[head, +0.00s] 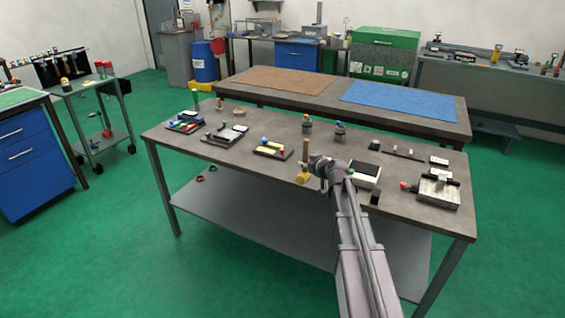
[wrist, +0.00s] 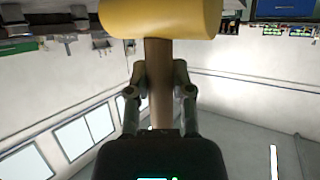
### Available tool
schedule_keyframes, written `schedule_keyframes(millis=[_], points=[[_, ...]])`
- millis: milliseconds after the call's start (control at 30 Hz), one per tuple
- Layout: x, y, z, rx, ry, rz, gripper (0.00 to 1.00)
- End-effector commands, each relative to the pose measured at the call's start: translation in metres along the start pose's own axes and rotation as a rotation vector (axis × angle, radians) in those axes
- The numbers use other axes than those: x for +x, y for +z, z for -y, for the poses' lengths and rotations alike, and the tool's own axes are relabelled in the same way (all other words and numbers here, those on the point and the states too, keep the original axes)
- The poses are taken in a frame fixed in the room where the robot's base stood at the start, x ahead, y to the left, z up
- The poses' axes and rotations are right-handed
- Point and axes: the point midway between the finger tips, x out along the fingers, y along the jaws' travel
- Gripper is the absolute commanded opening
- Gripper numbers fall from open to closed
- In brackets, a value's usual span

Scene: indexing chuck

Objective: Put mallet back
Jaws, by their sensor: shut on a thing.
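The mallet has a yellow head (head: 303,178) and a brown handle; in the head view it hangs upright, head down, at the table's front edge. Whether its head touches the table I cannot tell. My gripper (head: 317,163) is shut on the handle. In the wrist view my gripper (wrist: 160,78) has one finger on each side of the brown handle (wrist: 158,100), and the yellow head (wrist: 160,18) lies beyond the fingertips. My arm hides part of the table's front edge. I cannot make out a mallet holder.
The grey table (head: 230,158) holds a white box with a dark top (head: 366,172) just right of my gripper. A tray with yellow parts (head: 272,150) lies left of the mallet. Two dark holders (head: 307,127) stand behind it. A fixture (head: 437,190) sits at the right.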

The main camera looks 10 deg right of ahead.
Motion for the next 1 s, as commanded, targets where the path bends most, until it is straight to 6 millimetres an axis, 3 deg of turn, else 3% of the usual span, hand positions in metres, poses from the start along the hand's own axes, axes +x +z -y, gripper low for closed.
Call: schedule_keyframes(millis=[700, 1000], points=[[0.121, -0.037, 0.006, -0.001, -0.001, -0.001, 0.00], [0.141, -0.044, 0.009, -0.001, -0.001, -0.001, 0.00]])
